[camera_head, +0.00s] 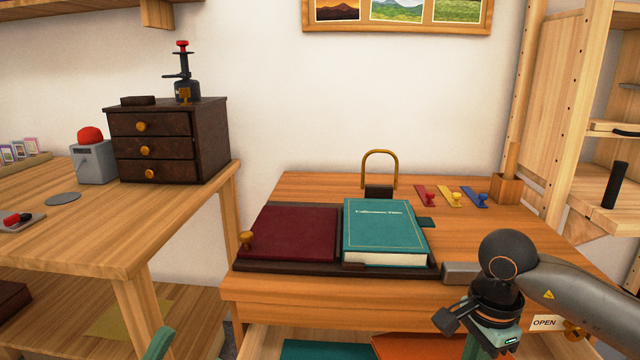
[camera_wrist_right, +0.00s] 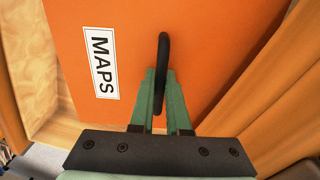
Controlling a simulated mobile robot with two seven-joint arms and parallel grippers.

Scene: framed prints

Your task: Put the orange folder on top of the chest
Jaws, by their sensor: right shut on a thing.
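The orange folder (camera_wrist_right: 220,60) has a white MAPS label and a black loop handle (camera_wrist_right: 163,70). My right gripper (camera_wrist_right: 161,95) is shut on that handle. In the head view the folder (camera_head: 415,347) shows partly at the bottom edge, in the open drawer below the right desk top, and my right gripper (camera_head: 478,345) is beside it. The chest (camera_head: 215,135) is dark brown with three drawers and brass knobs, on the left table. Only a green tip of my left gripper (camera_head: 157,345) shows at the bottom edge.
A black and red device (camera_head: 184,75) and a dark block (camera_head: 138,100) stand on the chest top; its front middle is clear. A teal book (camera_head: 385,230) and a maroon book (camera_head: 290,230) lie on the right desk. A teal folder (camera_head: 315,349) shows in the drawer.

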